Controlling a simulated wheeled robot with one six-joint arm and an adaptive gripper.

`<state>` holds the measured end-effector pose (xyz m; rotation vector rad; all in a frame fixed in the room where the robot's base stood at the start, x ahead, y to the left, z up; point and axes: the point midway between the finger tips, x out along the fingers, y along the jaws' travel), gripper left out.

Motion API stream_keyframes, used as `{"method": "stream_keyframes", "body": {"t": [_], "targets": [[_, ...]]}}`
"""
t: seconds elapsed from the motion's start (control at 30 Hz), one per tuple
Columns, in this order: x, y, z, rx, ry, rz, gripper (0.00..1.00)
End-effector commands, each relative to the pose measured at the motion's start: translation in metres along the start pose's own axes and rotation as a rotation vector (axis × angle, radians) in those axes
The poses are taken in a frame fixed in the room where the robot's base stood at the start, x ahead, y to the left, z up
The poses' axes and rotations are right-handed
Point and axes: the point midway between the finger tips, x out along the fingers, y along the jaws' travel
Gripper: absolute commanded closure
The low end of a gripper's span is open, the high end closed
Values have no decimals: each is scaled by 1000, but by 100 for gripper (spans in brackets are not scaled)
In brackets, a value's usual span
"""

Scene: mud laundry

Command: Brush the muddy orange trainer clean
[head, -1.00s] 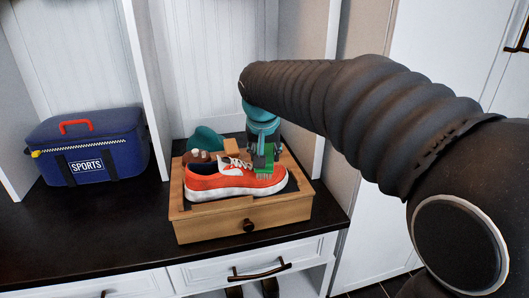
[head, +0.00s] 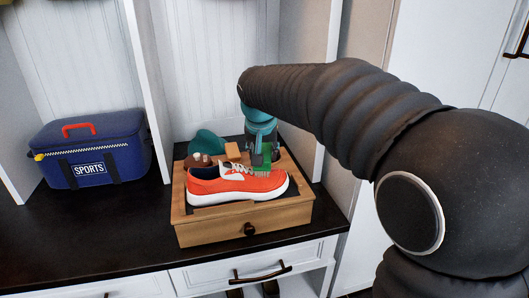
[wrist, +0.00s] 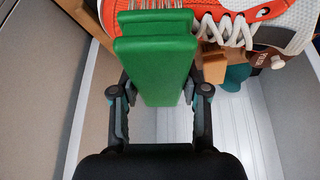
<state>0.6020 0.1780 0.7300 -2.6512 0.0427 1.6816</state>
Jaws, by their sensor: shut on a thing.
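The orange trainer (head: 235,186), with white sole and laces, sits on a wooden box (head: 215,230), toe to the right. I cannot make out clear mud on its visible side. My gripper (wrist: 158,95) is shut on the green brush (wrist: 155,65), holding it by the handle. In the head view the brush (head: 264,159) is at the trainer's far side near the toe, bristles down close to the upper; contact is unclear. The trainer's far side is mostly hidden in the head view.
A blue sports bag (head: 88,150) stands left. The dark counter (head: 90,235) is clear in front of the bag.

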Motion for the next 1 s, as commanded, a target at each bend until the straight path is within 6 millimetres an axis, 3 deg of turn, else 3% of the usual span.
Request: {"method": "stream_keyframes", "body": {"t": [0.57, 1.0], "targets": [[2, -2, -6, 0, 1, 0, 87], [-6, 5, 14, 0, 2, -1, 87]]}}
